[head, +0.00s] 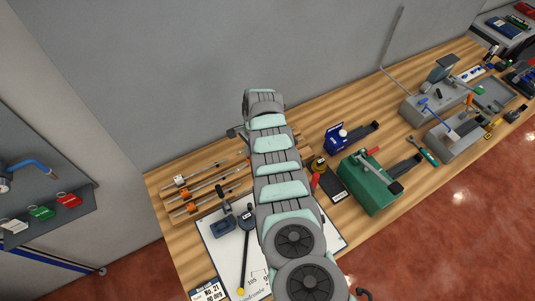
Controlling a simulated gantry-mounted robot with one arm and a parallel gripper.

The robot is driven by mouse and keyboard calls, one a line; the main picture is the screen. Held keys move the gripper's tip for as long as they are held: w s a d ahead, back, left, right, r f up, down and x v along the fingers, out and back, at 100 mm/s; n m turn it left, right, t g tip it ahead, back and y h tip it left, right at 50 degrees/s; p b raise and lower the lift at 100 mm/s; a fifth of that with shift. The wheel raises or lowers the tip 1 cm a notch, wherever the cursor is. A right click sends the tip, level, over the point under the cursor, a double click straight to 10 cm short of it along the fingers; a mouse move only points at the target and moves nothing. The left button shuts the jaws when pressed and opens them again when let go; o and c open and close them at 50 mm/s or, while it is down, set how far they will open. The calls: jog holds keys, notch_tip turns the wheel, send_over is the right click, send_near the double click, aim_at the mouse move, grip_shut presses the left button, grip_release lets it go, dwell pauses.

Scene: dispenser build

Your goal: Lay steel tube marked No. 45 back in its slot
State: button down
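Several thin steel tubes lie side by side across a wooden slotted rack (168,207) at the left end of the bench. I cannot read a No. 45 on any tube at this size. My arm stretches over the bench and covers the right part of the rack. A dark part at my arm's far end, possibly my gripper (237,131), shows beside the rack's upper right. My arm hides the rest, so its fingers and anything in them cannot be seen.
A white printed sheet (225,250) bears a blue block (222,227) and a dark long-handled tool (246,245). A "No. 21" card (208,292) lies at the front edge.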

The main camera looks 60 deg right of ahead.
jog(key=shift+m, duration=0.8)
jog(key=s+d+f+b, duration=0.1)
jog(key=f, duration=0.1)
jog(key=s+d+f+b, duration=0.1)
jog(key=s+f+b, duration=0.1)
jog(key=s+d+f+b, duration=0.1)
jog(key=s+f+b, duration=0.1)
jog(key=shift+f, duration=0.4)
jog(key=shift+f+b, duration=0.9)
jog(key=shift+b, duration=0.05)
jog(key=c, duration=1.2)
grip_release()
jog(key=shift+c, duration=0.9)
jog(key=shift+o, duration=0.2)
jog(key=shift+r, duration=0.1)
jog(key=shift+w+r+p, duration=0.1)
jog(key=shift+r+p, duration=3.15)
jog(key=shift+r, duration=0.25)
